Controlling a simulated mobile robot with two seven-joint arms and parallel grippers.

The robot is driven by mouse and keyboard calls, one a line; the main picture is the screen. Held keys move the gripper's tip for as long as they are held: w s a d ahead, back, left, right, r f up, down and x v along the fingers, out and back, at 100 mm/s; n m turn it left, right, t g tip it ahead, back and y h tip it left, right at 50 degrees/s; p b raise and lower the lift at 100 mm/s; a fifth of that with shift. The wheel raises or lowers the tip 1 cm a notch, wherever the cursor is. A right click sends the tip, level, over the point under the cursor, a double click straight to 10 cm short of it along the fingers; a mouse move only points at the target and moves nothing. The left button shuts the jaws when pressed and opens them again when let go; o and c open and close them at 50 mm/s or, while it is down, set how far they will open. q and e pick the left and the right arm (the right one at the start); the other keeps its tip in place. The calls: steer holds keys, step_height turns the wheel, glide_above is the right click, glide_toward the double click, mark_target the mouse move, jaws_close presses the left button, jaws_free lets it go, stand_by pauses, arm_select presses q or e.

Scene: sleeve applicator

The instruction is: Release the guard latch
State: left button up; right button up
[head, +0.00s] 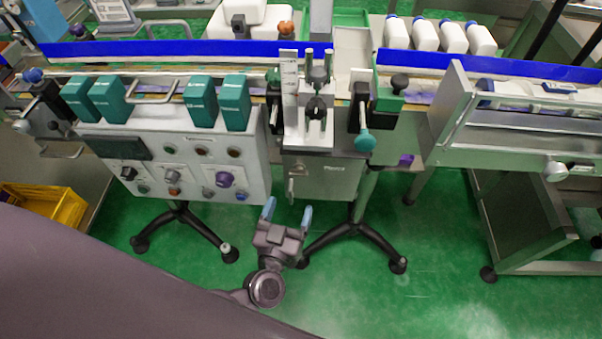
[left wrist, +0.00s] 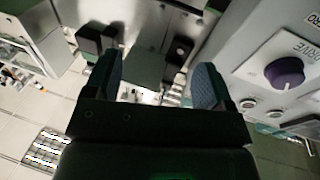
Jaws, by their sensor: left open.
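My left gripper (head: 288,209) is open and empty, its two blue fingertips pointing up toward the machine. It is just below and in front of a grey box (head: 329,184) under the sleeve applicator head (head: 307,130). A small silver handle (head: 291,187) sits on the left of that box; I cannot tell for sure whether it is the guard latch. In the left wrist view the open fingers (left wrist: 158,78) are wide apart with nothing between their tips. The grey box (left wrist: 140,70) shows beyond them. My right gripper is not in view.
A control panel (head: 190,160) with a purple knob (head: 225,179) stands left of the gripper. A teal-knobbed lever (head: 364,140) hangs at right of the head. Black tripod feet (head: 357,228) stand on the green floor (head: 400,300). A yellow crate (head: 48,202) is at left.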

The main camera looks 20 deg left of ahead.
mark_target(299, 175)
arm_select(q)
steer(key=w+f+y+b, duration=0.1)
steer(key=w, duration=0.2)
steer(key=w+a+f+n+g+y, duration=0.1)
steer(key=w+f, duration=0.1)
steer(key=w, duration=0.2)
steer(key=w+a+f+y+b, duration=0.1)
steer(key=w, duration=0.2)
steer(key=shift+w+f+n+g+y+b, duration=0.3)
steer(key=shift+w+f+n+g+b, duration=0.05)
steer(key=shift+f+n+g, duration=0.05)
steer(key=shift+x, duration=0.8)
steer(key=shift+r, duration=0.1)
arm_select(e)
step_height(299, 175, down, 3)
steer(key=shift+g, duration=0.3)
arm_select(q)
steer(key=c, duration=0.9)
steer(key=shift+c, duration=0.2)
